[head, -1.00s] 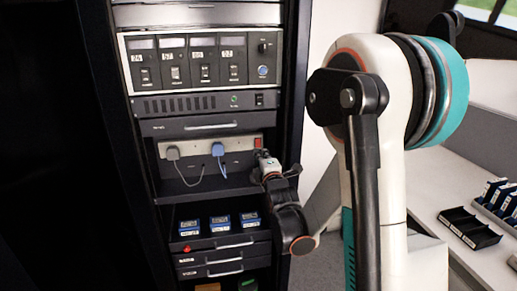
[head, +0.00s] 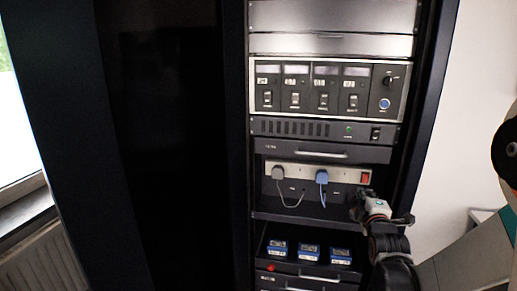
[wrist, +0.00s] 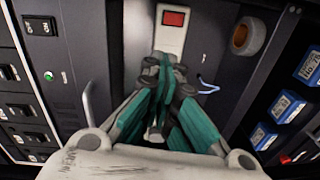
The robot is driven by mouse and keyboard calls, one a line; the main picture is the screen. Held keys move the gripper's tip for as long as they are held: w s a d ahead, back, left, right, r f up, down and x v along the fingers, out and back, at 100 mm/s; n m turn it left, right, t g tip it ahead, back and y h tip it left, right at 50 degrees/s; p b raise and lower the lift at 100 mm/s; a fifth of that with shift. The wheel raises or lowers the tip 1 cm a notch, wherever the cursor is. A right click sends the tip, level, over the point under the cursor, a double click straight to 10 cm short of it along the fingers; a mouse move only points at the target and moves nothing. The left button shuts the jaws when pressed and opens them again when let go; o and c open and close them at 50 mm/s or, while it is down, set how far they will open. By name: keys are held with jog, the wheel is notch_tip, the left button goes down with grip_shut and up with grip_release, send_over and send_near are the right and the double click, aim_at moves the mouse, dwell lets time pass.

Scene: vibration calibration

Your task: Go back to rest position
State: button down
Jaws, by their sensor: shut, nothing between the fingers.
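My gripper (head: 363,194) is in front of the rack, just below the red switch (head: 367,178) at the right end of the power strip (head: 345,175). In the wrist view its teal fingers (wrist: 164,72) are closed together with nothing between them. The red switch (wrist: 173,18) shows there just beyond the fingertips, with a gap in the picture. I cannot tell how deep that gap is.
A grey plug (head: 278,173) and a blue plug (head: 321,177) sit in the strip. Below, an open drawer holds blue boxes (head: 309,251). A panel with several switches (head: 325,90) is above. A dark cabinet side (head: 170,150) and window (head: 18,120) are left.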

jog(key=s+a+r+m+g+y, duration=0.2)
jog(key=s+a+m+g+y, duration=0.3)
jog(key=s+a, duration=0.6)
jog(key=s+a+f+m+g, duration=0.2)
jog(key=s+m, duration=0.2)
jog(key=s, duration=0.6)
jog(key=s+a+f+m+g, duration=0.2)
jog(key=s+a+f+m, duration=0.1)
jog(key=s, duration=0.7)
jog(key=shift+a+m+g+h, duration=0.3)
jog(key=shift+a+m, duration=0.05)
jog(key=shift+m, duration=0.55)
